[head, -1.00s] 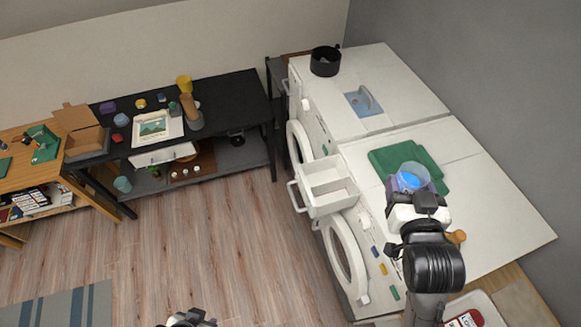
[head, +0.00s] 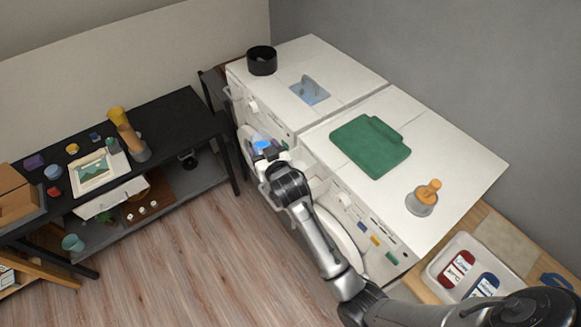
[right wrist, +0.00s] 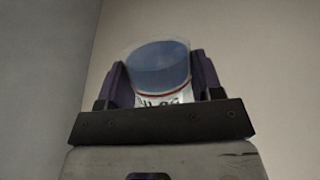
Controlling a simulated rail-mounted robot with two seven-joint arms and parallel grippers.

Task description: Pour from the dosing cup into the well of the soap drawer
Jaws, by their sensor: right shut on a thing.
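The dosing cup (head: 261,145), clear with blue liquid inside, is held between the fingers of my right gripper (head: 266,152). In the right wrist view the cup (right wrist: 158,70) shows a red line and dark print, with the purple fingers of the gripper (right wrist: 162,82) on either side. It looks close to upright. The white soap drawer (head: 318,187) sticks out from the front of the near washer, mostly hidden behind my right arm. The cup is to the left of the drawer's visible part; its height over the drawer and the well are hard to tell. My left gripper is not in view.
A green folded cloth (head: 370,146) and a grey pot with an orange-handled tool (head: 423,200) lie on the near machine's top. A black pot (head: 262,61) stands on the far machine. A tray (head: 438,272) with red and blue packs is at lower right.

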